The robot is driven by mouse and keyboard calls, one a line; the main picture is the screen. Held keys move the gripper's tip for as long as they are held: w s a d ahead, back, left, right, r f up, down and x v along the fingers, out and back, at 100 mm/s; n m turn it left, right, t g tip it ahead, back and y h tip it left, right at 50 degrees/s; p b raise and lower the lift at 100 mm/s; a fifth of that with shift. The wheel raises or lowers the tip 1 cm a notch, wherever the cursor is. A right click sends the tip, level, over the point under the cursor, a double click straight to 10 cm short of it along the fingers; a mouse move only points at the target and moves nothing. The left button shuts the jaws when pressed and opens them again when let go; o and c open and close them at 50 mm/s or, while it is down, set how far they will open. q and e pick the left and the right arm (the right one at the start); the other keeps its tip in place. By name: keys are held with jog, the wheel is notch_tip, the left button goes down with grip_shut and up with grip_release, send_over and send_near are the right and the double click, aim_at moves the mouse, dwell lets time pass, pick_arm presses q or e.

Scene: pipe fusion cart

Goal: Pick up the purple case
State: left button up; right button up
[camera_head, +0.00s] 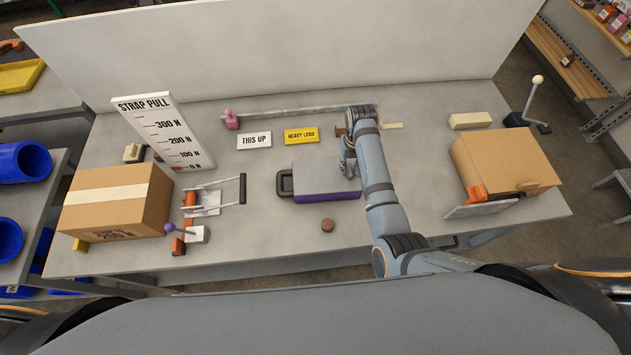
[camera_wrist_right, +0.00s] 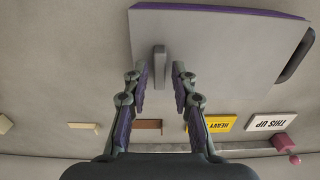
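The purple case (camera_head: 327,178) lies flat on the grey bench in the head view, with a grey top, a purple side and a dark handle (camera_head: 285,183) at its left end. The wrist view shows its grey top (camera_wrist_right: 220,28) with a purple edge. A small grey upright piece (camera_wrist_right: 159,62) stands at the case's near edge in the wrist view. My right gripper (camera_wrist_right: 160,76) is open, its fingertips on either side of that piece with gaps showing. In the head view my right gripper (camera_head: 347,162) is at the case's right end, partly hidden by my arm. My left gripper is out of view.
A cardboard box (camera_head: 115,203) and strap rig stand left; another box (camera_head: 505,160) stands right. A yellow label (camera_head: 301,135) and white label (camera_head: 254,141) lie behind the case. A tall panel backs the bench.

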jog(key=shift+c, duration=1.2)
jog(key=shift+w+f, duration=0.1)
grip_shut()
